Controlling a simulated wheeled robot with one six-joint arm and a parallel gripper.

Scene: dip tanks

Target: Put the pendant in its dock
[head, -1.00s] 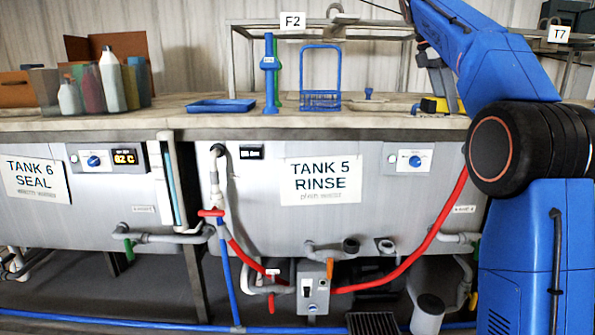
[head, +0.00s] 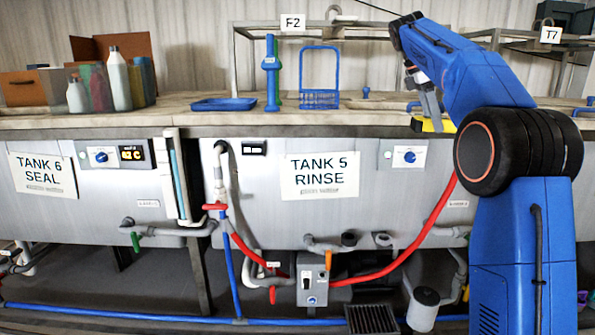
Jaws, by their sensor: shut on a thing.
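My gripper (head: 430,112) points down at the front edge of the worktop, above the right part of Tank 5. It is shut on a small yellow thing with a dark part (head: 433,125), which I take to be the pendant. The yellow thing is tilted and overlaps the worktop edge in the picture; I cannot tell whether it touches it. The fingers are small and partly hidden by the wrist. I cannot make out which thing is the dock.
Tank 5 (head: 245,205) and Tank 6 (head: 60,210) stand below the worktop. A blue tray (head: 224,104), a blue stand (head: 271,75), a blue wire basket (head: 320,97) and several bottles (head: 117,78) are on it. A metal frame (head: 235,60) rises behind. Red hoses (head: 400,255) hang in front.

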